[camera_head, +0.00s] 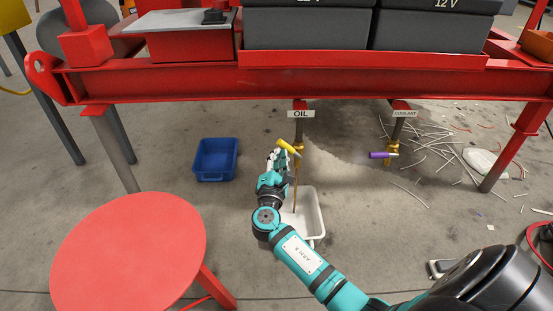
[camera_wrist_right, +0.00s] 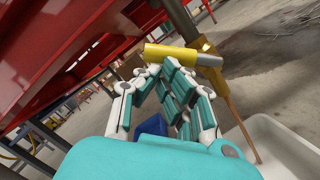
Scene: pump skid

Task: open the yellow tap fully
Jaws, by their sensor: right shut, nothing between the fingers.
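The yellow tap handle (camera_head: 287,147) sits on a brass valve under the OIL label (camera_head: 301,114). It points left and slightly up from the valve. In the right wrist view the yellow handle (camera_wrist_right: 170,55) lies just beyond my fingertips, with a grey stub at its right end. My right gripper (camera_head: 278,154) is shut and empty, close beside the handle's left end; I cannot tell whether it touches. A thin brown stream (camera_head: 295,187) runs down from the valve into a white tray (camera_head: 320,222), partly hidden by my arm. My left gripper is not in view.
A purple-handled tap (camera_head: 378,155) hangs under the COOLANT label (camera_head: 404,113) to the right. A blue bin (camera_head: 215,160) stands on the floor to the left. A red stool (camera_head: 130,255) is at front left. The red skid beam (camera_head: 180,83) runs above the taps.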

